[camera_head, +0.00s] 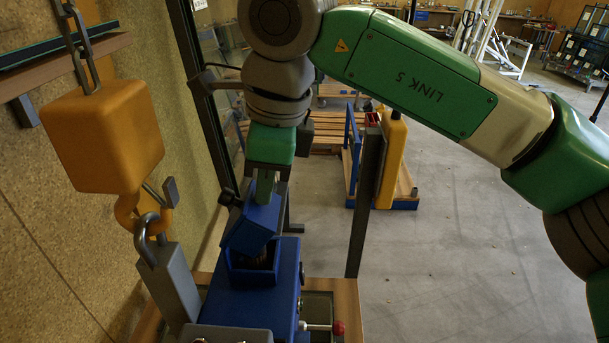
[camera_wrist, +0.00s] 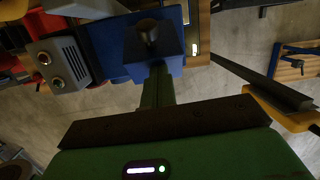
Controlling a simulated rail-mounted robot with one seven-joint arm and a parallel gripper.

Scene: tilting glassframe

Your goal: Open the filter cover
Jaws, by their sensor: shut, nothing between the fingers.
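The blue filter cover (camera_head: 250,227) stands tilted up over the blue filter housing (camera_head: 282,301), with a dark opening showing beneath it. In the wrist view the cover (camera_wrist: 166,50) is a blue square with a dark round knob (camera_wrist: 148,33). My gripper (camera_head: 264,190) points down from above at the cover's upper edge, with its fingers closed together and nothing held. In the wrist view my gripper's fingers (camera_wrist: 157,85) end at the cover's edge. They look touching or very close; I cannot tell which.
A dark post (camera_head: 366,195) stands right of the housing. A red-tipped lever (camera_head: 338,328) sticks out at the front right. The floor further right is clear.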

